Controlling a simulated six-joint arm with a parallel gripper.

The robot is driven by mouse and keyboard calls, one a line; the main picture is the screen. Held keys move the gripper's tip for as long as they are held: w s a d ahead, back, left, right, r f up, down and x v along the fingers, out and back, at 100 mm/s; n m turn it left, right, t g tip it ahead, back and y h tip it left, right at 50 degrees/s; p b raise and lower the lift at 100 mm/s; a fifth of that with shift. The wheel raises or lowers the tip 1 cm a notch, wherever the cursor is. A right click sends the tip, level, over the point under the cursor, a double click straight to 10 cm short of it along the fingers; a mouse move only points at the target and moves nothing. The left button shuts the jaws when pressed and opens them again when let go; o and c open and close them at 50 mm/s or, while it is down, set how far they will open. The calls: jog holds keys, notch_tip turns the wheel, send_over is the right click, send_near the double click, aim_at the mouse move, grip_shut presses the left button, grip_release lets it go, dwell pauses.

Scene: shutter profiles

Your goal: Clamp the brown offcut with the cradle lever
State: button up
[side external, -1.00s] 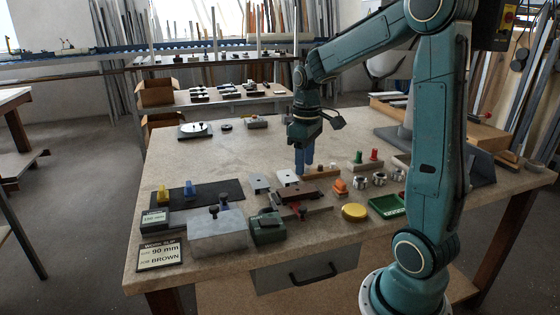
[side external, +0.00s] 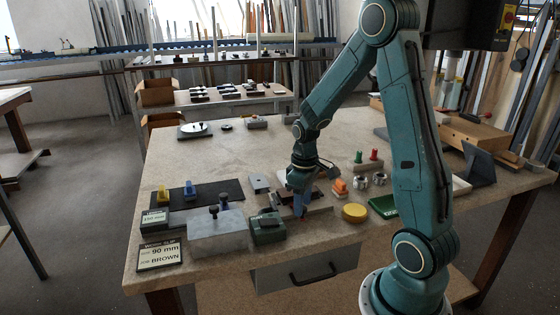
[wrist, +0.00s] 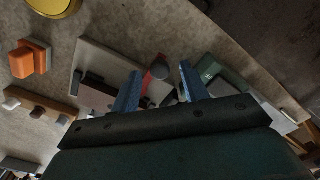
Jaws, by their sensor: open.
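The brown offcut (wrist: 96,96) lies on the pale cradle (wrist: 92,55), partly hidden by my gripper in the wrist view. In the side view the cradle (side external: 322,209) sits near the table's front edge, and my arm covers much of it. A red lever with a dark round knob (wrist: 160,71) shows between my fingers in the wrist view. My gripper (wrist: 158,73) is open, its two blue fingers on either side of the lever, apart from each other. In the side view my gripper (side external: 301,212) points down low over the cradle. Contact with the lever cannot be told.
A green block (side external: 267,228) and a grey box (side external: 217,236) stand left of the cradle. An orange piece (side external: 340,188), a yellow disc (side external: 354,212) and a green tray (side external: 384,206) are on the right. A work slip (side external: 160,254) reads 90 mm, BROWN.

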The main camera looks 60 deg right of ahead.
jog(key=shift+f, duration=0.4)
grip_shut()
